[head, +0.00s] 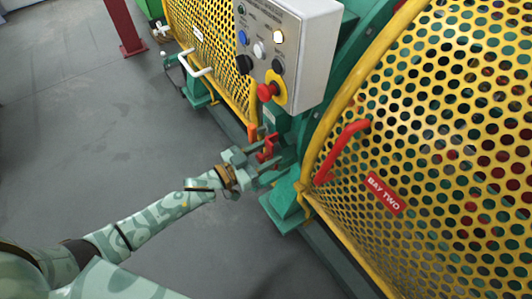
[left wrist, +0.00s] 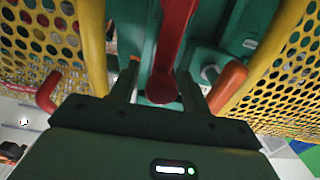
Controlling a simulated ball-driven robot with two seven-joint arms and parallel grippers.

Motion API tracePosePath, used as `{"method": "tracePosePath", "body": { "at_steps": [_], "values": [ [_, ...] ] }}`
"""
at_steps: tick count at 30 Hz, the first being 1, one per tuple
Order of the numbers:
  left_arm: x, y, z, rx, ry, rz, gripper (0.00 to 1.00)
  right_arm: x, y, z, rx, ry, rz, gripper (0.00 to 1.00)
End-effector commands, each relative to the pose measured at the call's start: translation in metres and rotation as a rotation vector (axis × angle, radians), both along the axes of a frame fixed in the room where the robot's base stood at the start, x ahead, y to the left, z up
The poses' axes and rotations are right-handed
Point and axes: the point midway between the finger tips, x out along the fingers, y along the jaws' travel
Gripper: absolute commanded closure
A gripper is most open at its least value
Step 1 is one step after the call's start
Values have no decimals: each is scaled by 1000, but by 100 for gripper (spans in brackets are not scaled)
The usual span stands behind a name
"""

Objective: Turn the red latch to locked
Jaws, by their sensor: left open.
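The red latch (head: 268,147) is on the green machine frame between the two yellow guards, below the control box. In the left wrist view the latch (left wrist: 173,45) is a long red bar with a rounded end, lying between my two fingers. My left gripper (head: 270,160) is open at the latch, with one finger on either side. In the left wrist view the gripper (left wrist: 158,88) shows dark fingers apart. Whether a finger touches the latch I cannot tell. The fingers partly hide the latch's mount in the head view. My right gripper is not in view.
A grey control box (head: 290,45) with a red emergency button (head: 267,91) juts out above the latch. A perforated yellow guard (head: 440,130) with a red handle (head: 340,150) stands at right. Another yellow guard (head: 215,50) has a white handle (head: 194,66). Grey floor (head: 90,130) is clear at left.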

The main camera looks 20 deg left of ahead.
Motion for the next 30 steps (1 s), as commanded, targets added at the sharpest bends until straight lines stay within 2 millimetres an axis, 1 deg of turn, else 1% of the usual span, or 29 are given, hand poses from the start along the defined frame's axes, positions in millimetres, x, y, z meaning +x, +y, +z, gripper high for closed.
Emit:
{"method": "tracePosePath", "body": {
  "at_steps": [6,7,8,9,11,12,22,30],
  "values": [
    [0,0,0,1,-1,0,53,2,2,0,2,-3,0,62],
    [0,0,0,1,-1,0,58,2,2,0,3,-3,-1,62],
    [0,0,0,1,-1,0,67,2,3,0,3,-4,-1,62],
    [0,0,0,1,-1,0,78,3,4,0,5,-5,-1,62],
    [0,0,0,1,-1,0,94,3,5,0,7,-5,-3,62],
    [0,0,0,1,-1,0,100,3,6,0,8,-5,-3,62],
    [-1,-1,0,28,-22,0,100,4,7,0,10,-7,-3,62],
    [-7,-9,0,150,-118,1,100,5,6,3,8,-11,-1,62]
  ]
}}
